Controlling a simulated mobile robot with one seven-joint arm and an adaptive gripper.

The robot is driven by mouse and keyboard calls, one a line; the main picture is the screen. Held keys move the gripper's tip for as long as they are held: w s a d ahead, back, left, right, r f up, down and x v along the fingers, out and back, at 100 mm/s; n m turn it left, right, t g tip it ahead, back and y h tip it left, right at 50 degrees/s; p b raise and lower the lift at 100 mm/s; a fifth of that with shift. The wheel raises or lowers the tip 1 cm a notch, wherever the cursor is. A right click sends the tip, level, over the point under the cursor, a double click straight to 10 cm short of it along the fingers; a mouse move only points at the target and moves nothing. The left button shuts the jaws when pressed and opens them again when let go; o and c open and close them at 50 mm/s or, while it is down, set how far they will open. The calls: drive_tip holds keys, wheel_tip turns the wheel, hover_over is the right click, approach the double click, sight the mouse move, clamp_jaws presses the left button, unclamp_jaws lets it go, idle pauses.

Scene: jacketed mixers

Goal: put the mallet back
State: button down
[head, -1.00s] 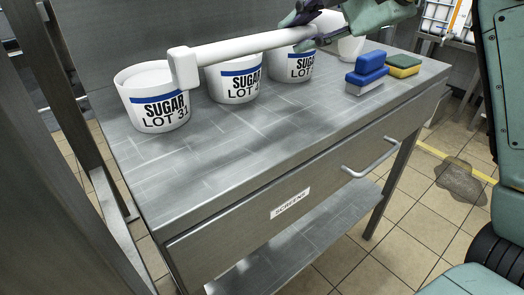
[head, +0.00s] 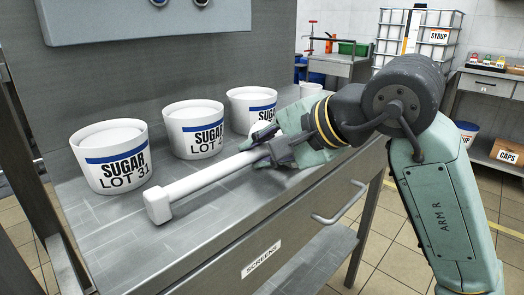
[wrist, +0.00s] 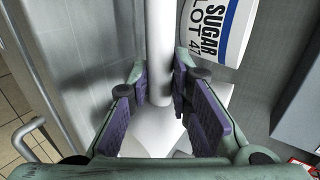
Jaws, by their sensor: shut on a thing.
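The mallet is white, with a long round handle (head: 215,173) and a blocky head (head: 158,205). My gripper (head: 270,150) is shut on the handle near the end away from the head. The mallet lies roughly level in front of the sugar tubs, its head pointing left toward the front of the steel table (head: 105,245). I cannot tell whether the head touches the tabletop. In the wrist view the handle (wrist: 160,50) runs between the purple pads of my gripper (wrist: 162,100).
Several white sugar tubs stand in a row along the back, including LOT 31 (head: 112,160) and a middle one (head: 194,132). A drawer marked SCREENS (head: 262,258) has a bar handle (head: 340,205). The front left tabletop is clear. A grey panel (head: 150,15) hangs above.

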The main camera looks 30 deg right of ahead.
drive_tip(key=c, duration=1.7)
unclamp_jaws()
drive_tip(key=shift+f, duration=0.1)
drive_tip(key=shift+s+d+r, duration=0.1)
drive_tip(key=shift+s+r, duration=0.1)
drive_tip(key=shift+r, duration=0.1)
drive_tip(key=v, duration=1.1)
drive_tip(key=shift+s+r, duration=0.2)
